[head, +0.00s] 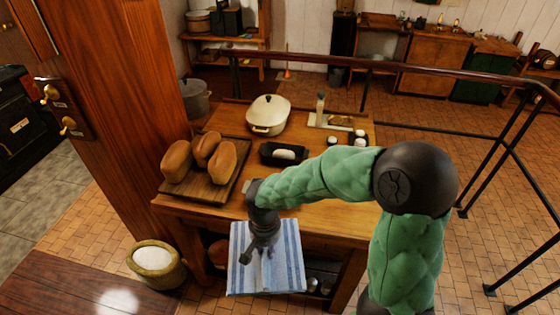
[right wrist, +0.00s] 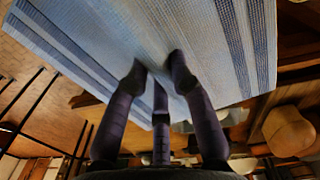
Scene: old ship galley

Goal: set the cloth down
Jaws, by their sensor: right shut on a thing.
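A blue-and-white striped cloth (head: 285,262) hangs spread out in front of the wooden table's (head: 320,221) near edge in the head view. My right gripper (head: 262,250) is shut on the cloth and holds it at its middle. In the right wrist view the dark fingers (right wrist: 158,75) press against the striped cloth (right wrist: 95,40), which fills the upper part of the picture. The cloth hides part of the table's front and its lower shelf. My left gripper is not in view.
On the table are a board (head: 213,196) with bread loaves (head: 176,160), a lidded cream pot (head: 269,115), a dark loaf tin (head: 284,154) and small white-topped items (head: 360,137). A sack of white powder (head: 154,262) stands at the floor left. The table's front right is mostly behind my arm.

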